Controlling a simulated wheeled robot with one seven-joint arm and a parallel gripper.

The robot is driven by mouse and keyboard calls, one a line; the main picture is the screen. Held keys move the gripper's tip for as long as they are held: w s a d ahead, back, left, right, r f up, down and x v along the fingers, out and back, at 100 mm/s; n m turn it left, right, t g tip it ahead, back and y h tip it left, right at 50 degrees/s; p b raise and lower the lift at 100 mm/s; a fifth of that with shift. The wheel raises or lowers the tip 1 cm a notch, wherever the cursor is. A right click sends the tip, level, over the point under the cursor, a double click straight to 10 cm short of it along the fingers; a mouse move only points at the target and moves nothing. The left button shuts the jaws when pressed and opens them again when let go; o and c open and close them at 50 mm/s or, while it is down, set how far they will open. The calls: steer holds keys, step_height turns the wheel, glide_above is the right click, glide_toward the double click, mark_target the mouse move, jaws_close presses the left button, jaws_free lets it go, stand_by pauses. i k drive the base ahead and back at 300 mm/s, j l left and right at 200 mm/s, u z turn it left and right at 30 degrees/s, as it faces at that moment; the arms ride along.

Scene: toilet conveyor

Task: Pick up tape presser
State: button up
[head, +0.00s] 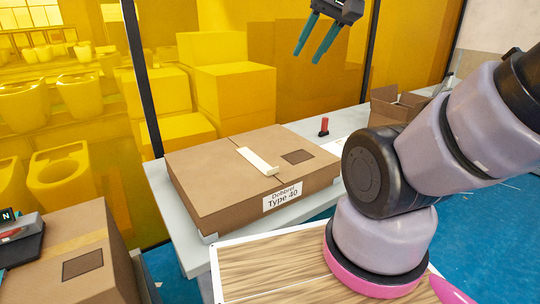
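A small upright red handle on a dark base, which looks like the tape presser (324,127), stands on the pale table (350,119) just behind the large cardboard box. My gripper (309,58) is at the top of the head view, with two teal fingers pointing down and apart. It is open with nothing between the fingers. In the picture it is above and slightly left of the red-handled tool, clear of it. How far apart they are in depth I cannot tell.
A closed cardboard box (230,200) labelled "Type 40" fills the table's front, with a cream strip (258,160) on top. An open carton (395,107) stands at the right. Another box (75,260) is at the lower left. A yellow see-through screen (290,40) stands behind.

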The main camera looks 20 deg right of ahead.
mark_target(324, 132)
steer(key=i+l+u, duration=0.15)
steer(key=l, duration=0.55)
steer(key=i+l+u, duration=0.15)
steer(key=l, duration=0.6)
steer(key=i+l+u, duration=0.15)
steer(key=l, duration=0.6)
steer(key=l+u, duration=0.15)
steer(key=l, duration=0.65)
steer(key=i, duration=0.05)
